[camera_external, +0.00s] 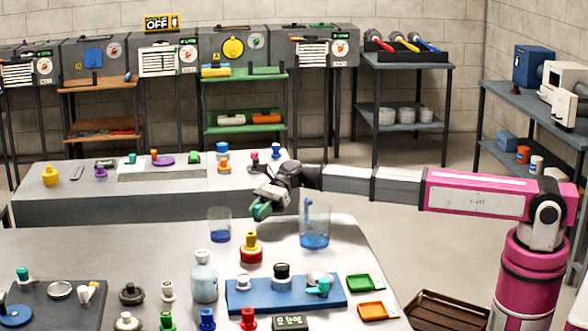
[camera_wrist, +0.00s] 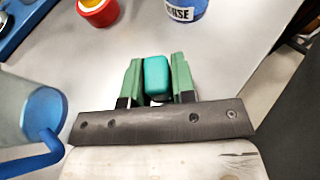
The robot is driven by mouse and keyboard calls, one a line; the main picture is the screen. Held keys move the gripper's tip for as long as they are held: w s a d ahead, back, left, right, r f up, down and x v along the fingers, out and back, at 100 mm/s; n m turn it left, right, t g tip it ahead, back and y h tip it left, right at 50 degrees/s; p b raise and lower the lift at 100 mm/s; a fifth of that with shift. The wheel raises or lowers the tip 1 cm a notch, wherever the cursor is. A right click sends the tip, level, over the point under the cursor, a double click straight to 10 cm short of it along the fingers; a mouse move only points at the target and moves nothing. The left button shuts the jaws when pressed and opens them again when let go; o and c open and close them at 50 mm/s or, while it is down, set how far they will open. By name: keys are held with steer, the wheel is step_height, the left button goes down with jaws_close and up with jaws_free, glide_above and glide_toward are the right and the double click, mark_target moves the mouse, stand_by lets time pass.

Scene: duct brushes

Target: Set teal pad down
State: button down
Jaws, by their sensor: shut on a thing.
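The teal pad (camera_wrist: 156,77) is a small rounded block, held between the two green fingers of my gripper (camera_wrist: 157,85) in the wrist view. The fingers press on both its sides. In the external view my gripper (camera_external: 262,209) hangs above the back part of the near white table (camera_external: 340,235), between two clear beakers. There the pad cannot be told apart from the green fingers. White tabletop shows beyond the pad in the wrist view.
A beaker with blue liquid and a blue rod (camera_external: 314,230) stands close to my gripper; it also shows in the wrist view (camera_wrist: 32,115). A smaller beaker (camera_external: 219,226), a red-and-yellow knob (camera_external: 251,250), a bottle (camera_external: 204,275) and a blue tray (camera_external: 250,298) stand nearby. Table right of the beakers is clear.

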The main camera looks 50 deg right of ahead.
steer(key=shift+f, duration=1.1)
steer(key=shift+f, duration=0.1)
steer(key=c, duration=0.9)
jaws_free()
steer(key=shift+c, duration=0.2)
steer(key=v, duration=1.2)
